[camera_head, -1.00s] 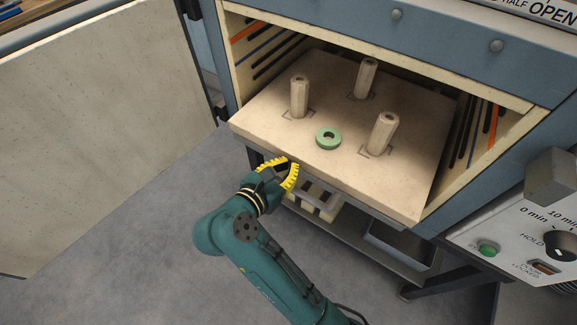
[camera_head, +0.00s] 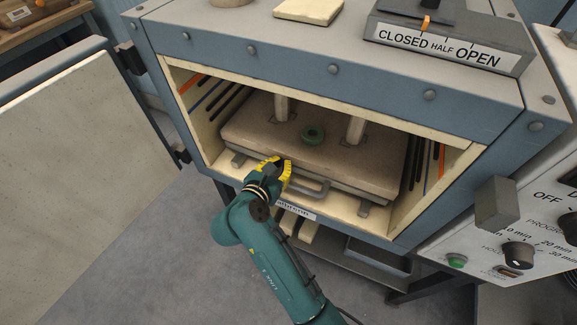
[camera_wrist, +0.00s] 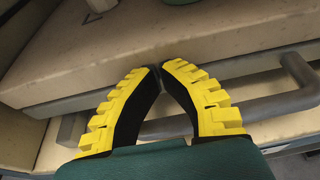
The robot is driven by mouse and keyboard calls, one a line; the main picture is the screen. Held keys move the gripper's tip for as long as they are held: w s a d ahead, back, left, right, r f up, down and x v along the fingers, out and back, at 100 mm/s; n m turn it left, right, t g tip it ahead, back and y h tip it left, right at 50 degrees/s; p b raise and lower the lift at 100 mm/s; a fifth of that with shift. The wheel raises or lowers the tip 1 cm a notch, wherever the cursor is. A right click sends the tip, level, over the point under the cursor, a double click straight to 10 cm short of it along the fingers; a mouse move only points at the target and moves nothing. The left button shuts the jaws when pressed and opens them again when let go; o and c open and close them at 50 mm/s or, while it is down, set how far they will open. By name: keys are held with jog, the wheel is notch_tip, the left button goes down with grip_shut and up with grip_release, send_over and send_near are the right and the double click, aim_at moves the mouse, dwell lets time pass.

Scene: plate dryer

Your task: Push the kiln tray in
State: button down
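The kiln tray (camera_head: 262,140), a thick beige slab, lies inside the open kiln chamber, its front edge behind the front frame. Its grey front handle (camera_head: 316,190) faces out. A green ring (camera_head: 313,134) and posts (camera_head: 356,131) stand on it; the post tops are hidden by the kiln's upper front. My gripper (camera_head: 281,160) is at the tray's front edge, left of the middle. In the wrist view, my gripper's yellow fingers (camera_wrist: 158,68) meet at the tips against or very near the slab (camera_wrist: 190,40), with nothing between them.
The kiln door (camera_head: 85,150) stands open at the left. The chamber's side wall (camera_head: 440,180) is close to the tray's right. A control panel (camera_head: 520,230) with a grey block (camera_head: 497,204) juts out at the right. A lower shelf is beneath the kiln.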

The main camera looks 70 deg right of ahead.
jog(key=shift+d, duration=0.4)
jog(key=p+v, duration=0.6)
jog(key=v, duration=0.4)
